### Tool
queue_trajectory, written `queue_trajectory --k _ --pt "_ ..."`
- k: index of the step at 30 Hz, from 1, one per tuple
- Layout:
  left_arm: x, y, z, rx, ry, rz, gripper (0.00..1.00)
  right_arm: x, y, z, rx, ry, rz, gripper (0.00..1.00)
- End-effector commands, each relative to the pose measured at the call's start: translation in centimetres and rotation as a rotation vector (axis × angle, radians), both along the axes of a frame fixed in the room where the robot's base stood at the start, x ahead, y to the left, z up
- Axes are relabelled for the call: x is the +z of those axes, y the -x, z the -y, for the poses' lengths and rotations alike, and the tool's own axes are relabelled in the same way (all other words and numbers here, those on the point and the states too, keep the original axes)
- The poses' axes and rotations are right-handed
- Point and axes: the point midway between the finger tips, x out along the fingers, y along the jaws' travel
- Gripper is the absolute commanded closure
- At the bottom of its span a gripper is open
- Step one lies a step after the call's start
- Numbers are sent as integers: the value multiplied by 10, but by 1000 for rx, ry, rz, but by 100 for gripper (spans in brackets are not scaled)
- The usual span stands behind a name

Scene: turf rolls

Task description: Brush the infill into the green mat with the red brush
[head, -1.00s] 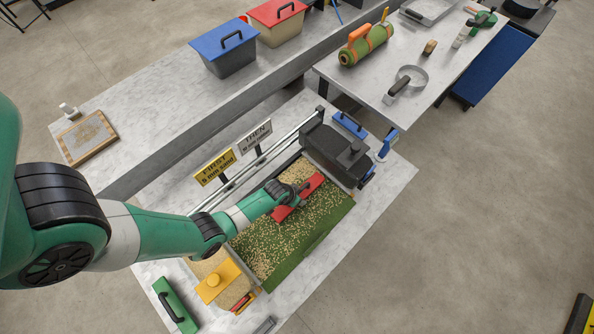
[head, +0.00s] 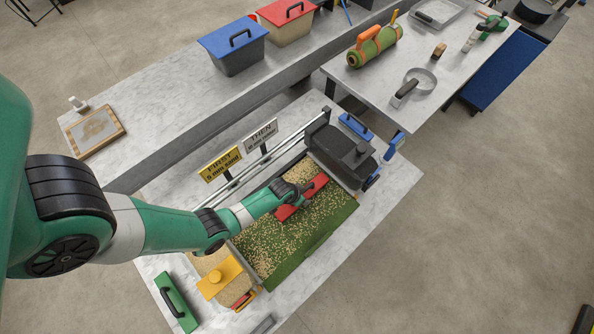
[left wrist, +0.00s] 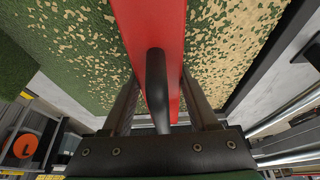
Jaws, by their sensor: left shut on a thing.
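The green mat (head: 325,228) lies on the pale bench, with tan infill (head: 262,235) scattered over much of it. The infill is thick along the mat's far edge, and the near right edge is mostly bare green. The red brush (head: 313,191) rests over the upper part of the mat. My left gripper (head: 297,195) is at the brush. In the left wrist view, my left gripper (left wrist: 157,108) is shut around the black handle (left wrist: 157,80) of the red brush (left wrist: 150,25). The brush's bristles are hidden. My right gripper is not in view.
A dark grey hopper (head: 340,155) stands at the mat's upper right end. Yellow and grey signs (head: 221,165) stand behind the rail. Lidded bins (head: 235,50) are farther back.

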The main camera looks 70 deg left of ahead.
Motion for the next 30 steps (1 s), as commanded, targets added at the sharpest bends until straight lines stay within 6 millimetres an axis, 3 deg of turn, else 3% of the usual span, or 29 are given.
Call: queue_trajectory --k 10,30 --pt "1 6 0 0 0 -2 96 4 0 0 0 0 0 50" --pt "1 84 -4 4 2 -3 96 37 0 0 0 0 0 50"
